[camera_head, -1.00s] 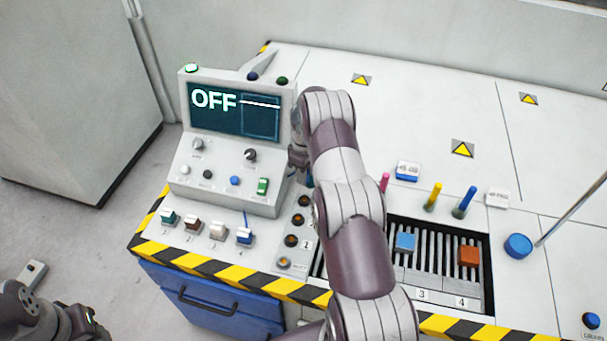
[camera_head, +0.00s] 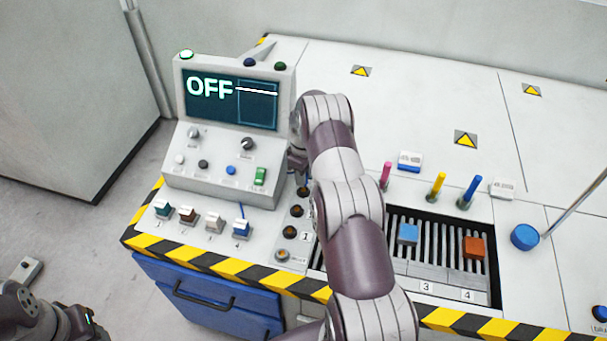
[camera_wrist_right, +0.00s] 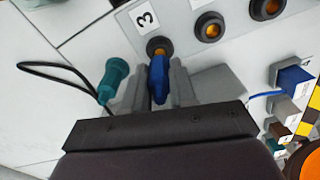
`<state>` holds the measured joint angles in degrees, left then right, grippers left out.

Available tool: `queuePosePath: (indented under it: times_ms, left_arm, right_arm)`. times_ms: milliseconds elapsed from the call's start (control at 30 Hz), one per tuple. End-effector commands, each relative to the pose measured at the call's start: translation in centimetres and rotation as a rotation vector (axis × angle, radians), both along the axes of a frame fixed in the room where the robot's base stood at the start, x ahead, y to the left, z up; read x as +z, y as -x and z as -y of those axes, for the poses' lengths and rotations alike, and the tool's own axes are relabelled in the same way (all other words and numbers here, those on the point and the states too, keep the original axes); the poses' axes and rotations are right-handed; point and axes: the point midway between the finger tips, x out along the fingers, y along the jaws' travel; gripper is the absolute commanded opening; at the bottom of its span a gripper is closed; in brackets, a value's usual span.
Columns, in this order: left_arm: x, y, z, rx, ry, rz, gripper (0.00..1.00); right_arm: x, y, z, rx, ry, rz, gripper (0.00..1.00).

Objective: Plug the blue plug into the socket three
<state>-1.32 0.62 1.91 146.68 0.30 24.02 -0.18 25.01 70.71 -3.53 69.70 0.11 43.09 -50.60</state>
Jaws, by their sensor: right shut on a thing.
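In the right wrist view my right gripper (camera_wrist_right: 155,88) is shut on the blue plug (camera_wrist_right: 158,75). The plug points at socket three (camera_wrist_right: 157,47), a dark ring with an orange centre beside the label 3 (camera_wrist_right: 145,18). The plug's tip overlaps the ring's near edge in the picture; I cannot tell whether it has entered. In the head view my right forearm hides the plug and the gripper's fingers, with only part of the gripper (camera_head: 298,160) showing beside the console. Only links of my left arm show at the lower left.
A teal connector (camera_wrist_right: 115,75) with a black cable stands left of the fingers. More sockets (camera_wrist_right: 208,27) lie to the right. The console (camera_head: 225,165) with an OFF screen stands left of my right arm. Coloured blocks (camera_head: 240,229) line the front, one with a blue cord.

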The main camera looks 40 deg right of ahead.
Motion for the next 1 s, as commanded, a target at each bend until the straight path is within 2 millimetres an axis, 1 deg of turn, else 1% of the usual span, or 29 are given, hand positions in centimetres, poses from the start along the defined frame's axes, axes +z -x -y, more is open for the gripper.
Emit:
queuePosePath:
  times_ms: [1000]
  left_arm:
    - [-0.50, 0.00, 0.00, 0.000, 0.000, 0.000, 0.43]
  right_arm:
    - [0.04, -0.01, 0.00, 0.000, 0.000, 0.000, 0.00]
